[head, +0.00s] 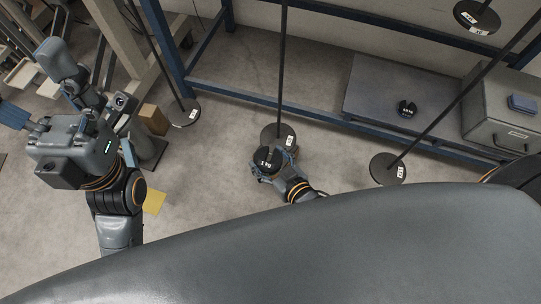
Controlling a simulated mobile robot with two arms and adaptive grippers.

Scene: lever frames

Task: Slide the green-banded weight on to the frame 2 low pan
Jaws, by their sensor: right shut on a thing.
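My right gripper (272,170) is shut around a dark round weight (266,158) with a white "1 kg" label on top. No green band can be made out on it from this angle. Just beyond it, a dark round pan (283,129) hangs low on a long rod. The weight overlaps the pan's near edge in the picture; I cannot tell if they touch. The pan's small white tag is too small to read.
Other rod-hung pans show at left (183,114), right (388,170) and top right (477,16). Another dark weight (406,108) sits on a grey surface beside a grey metal box (503,118). Blue frame beams (330,118) run behind. A yellow sheet (154,202) lies on open floor.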

